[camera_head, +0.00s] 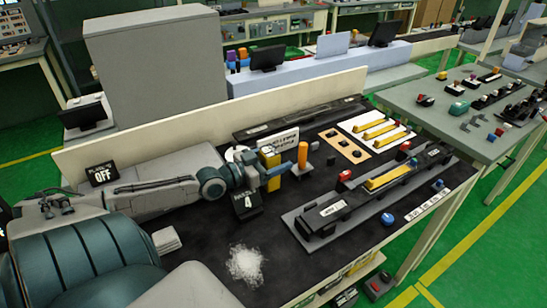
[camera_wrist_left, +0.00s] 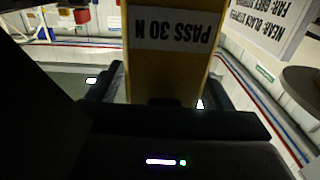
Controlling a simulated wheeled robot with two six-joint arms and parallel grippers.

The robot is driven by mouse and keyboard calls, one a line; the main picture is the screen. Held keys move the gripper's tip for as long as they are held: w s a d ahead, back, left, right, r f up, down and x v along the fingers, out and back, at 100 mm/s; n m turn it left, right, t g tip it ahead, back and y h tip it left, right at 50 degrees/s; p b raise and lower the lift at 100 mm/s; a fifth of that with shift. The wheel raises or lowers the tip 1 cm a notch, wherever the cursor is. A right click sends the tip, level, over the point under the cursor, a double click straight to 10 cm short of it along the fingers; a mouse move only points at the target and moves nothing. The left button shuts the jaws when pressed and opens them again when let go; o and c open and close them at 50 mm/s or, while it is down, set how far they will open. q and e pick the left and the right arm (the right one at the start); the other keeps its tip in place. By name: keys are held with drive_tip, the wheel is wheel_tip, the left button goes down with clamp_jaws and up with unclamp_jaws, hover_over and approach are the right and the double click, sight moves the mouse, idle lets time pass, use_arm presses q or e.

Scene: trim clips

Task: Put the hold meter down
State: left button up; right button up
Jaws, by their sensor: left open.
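The hold meter (camera_head: 269,157), a yellow upright block, stands at the back of the black bench top. In the left wrist view the yellow meter (camera_wrist_left: 165,75) fills the middle, with a white label reading "PASS 30 N" upside down. My left gripper (camera_head: 275,173) is at the meter, its blue-grey fingers open on either side of it. The dark fingers also show around the meter in the left wrist view (camera_wrist_left: 160,100). My right gripper is not in view.
An orange cylinder (camera_head: 302,155) stands just right of the gripper. A black sign reading "4" (camera_head: 247,203) stands in front of the wrist. A fixture with a yellow strip (camera_head: 390,178) lies to the right. White scraps (camera_head: 246,264) lie near the front; bench around them is clear.

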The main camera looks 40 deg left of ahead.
use_arm(q)
drive_tip(key=shift+s+f, duration=0.1)
drive_tip(key=shift+f, duration=0.3)
drive_tip(key=shift+a+r+p, duration=0.1)
drive_tip(key=shift+r+p, duration=0.5)
drive_tip(key=shift+p, duration=0.1)
drive_tip(key=p+v, duration=0.6)
drive_tip(key=v, duration=0.5)
drive_tip(key=shift+s, duration=0.3)
drive_tip(key=shift+a+r, duration=0.15)
drive_tip(key=shift+r, duration=0.05)
